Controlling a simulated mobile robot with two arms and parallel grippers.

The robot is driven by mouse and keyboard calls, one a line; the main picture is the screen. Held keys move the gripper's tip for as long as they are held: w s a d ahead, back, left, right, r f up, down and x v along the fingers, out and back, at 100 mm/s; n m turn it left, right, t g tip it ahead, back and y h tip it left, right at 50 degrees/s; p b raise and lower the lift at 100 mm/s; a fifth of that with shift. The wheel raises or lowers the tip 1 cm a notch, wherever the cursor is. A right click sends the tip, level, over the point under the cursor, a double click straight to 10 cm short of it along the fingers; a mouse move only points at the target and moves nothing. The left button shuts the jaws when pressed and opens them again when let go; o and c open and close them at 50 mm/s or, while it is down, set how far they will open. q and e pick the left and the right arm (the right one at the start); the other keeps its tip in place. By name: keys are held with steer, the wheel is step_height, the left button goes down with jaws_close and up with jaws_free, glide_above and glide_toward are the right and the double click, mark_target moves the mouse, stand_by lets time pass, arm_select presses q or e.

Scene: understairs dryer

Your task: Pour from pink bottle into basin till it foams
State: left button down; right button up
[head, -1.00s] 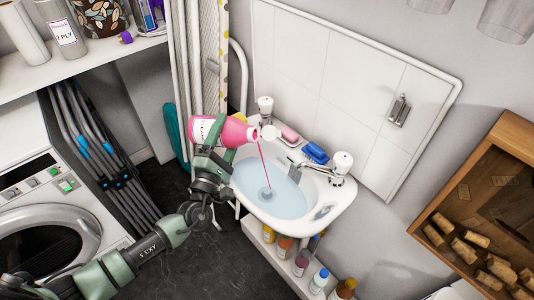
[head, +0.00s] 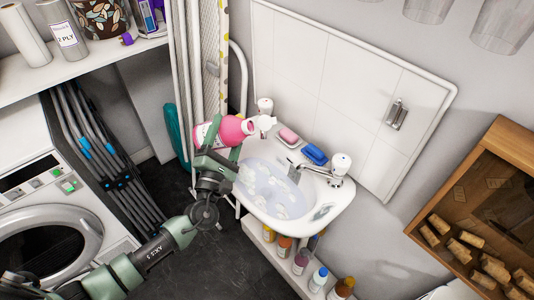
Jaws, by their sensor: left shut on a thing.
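The pink bottle (head: 233,130) is held tilted nearly on its side above the left rim of the basin (head: 333,200), with its mouth toward the right. No stream shows from the mouth. My left gripper (head: 217,160) is shut on the bottle and hides part of its lower side. The water (head: 270,190) in the basin carries several white patches of foam (head: 280,212). My right gripper is not in view.
A pink soap (head: 289,136) and a blue sponge (head: 315,154) lie on the basin's back ledge by the tap (head: 340,165). Several bottles (head: 300,262) stand below the basin. A washing machine (head: 50,225) is at left and a cork crate (head: 490,190) at right.

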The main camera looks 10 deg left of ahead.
mark_target(223, 127)
arm_select(q)
steer(key=r+n+p, duration=0.1)
steer(key=r+n+y+p, duration=0.1)
steer(key=n+p, duration=0.1)
steer(key=r+n+g+p, duration=0.1)
steer(key=shift+d+r, duration=0.3)
steer(key=shift+d, duration=0.1)
steer(key=shift+a+r+n+p, duration=0.2)
steer(key=shift+r+n+p, duration=0.05)
steer(key=shift+n+p, duration=0.6)
steer(key=shift+a+f+n+g+y, duration=0.25)
steer(key=shift+f+n+g+y, duration=0.2)
steer(key=shift+f+n, duration=0.45)
steer(key=shift+w+a+r+n+p, duration=0.1)
steer(key=shift+a+r+n+p, duration=0.05)
steer(key=shift+r+n+p, duration=0.5)
steer(key=shift+n+g, duration=0.25)
steer(key=shift+n, duration=0.25)
steer(key=shift+w+a+f+n+g+p, duration=0.1)
steer(key=shift+f+n+g+p, duration=0.15)
steer(key=shift+n, duration=0.3)
steer(key=shift+a+f+n+g+p, duration=0.15)
steer(key=shift+n+p, duration=0.1)
steer(key=shift+n, duration=0.3)
steer(key=shift+d, duration=0.1)
